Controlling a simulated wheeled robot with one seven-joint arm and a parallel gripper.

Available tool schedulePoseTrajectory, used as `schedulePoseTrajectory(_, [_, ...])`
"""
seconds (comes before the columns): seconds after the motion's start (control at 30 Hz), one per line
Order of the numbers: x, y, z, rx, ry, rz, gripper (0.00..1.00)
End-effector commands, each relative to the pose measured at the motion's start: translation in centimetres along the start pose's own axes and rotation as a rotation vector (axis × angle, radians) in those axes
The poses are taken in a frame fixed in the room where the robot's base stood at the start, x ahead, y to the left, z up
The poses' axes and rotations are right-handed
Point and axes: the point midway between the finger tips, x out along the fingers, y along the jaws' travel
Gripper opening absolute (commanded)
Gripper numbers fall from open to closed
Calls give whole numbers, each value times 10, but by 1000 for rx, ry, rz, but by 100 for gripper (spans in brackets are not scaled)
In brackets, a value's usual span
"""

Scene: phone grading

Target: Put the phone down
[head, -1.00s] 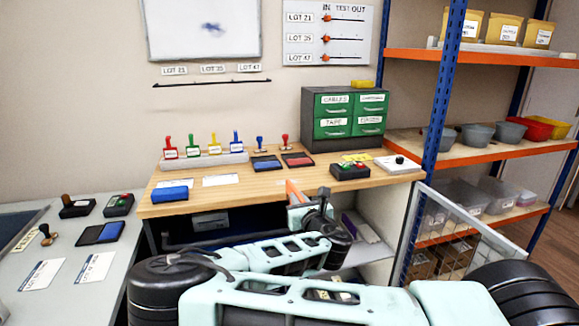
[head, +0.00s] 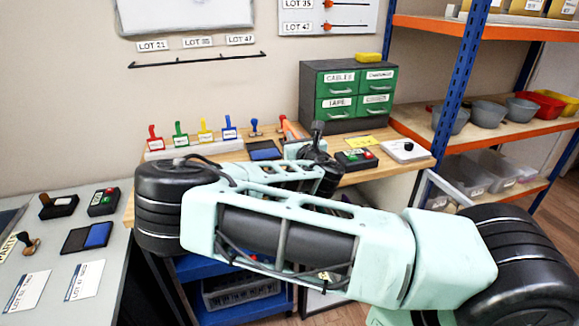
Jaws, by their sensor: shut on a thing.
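My gripper (head: 297,143) is at the far end of my arm, over the wooden bench top. It is mostly hidden by my own wrist. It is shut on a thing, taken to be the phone. A slim orange piece (head: 290,128) shows at its end; I cannot tell if this is the phone or part of the gripper. It stands in front of the red stamp, above the bench. The wooden bench (head: 352,180) is partly covered by my arm.
The blue ink pad (head: 264,150) is just left of my gripper. The black box with buttons (head: 356,159) and the white device (head: 404,150) are right of it. A green-drawer cabinet (head: 347,95) stands behind. Coloured stamps (head: 179,133) stand at the bench's left.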

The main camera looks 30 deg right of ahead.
Motion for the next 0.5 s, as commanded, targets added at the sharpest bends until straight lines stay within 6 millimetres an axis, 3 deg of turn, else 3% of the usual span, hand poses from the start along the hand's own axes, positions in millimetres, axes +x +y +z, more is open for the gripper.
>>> schedulePoseTrajectory(0.2, [0, 0, -39, -1, 1, 1, 0])
schedulePoseTrajectory(0.5, [0, -1, -66, 0, 1, -1, 0])
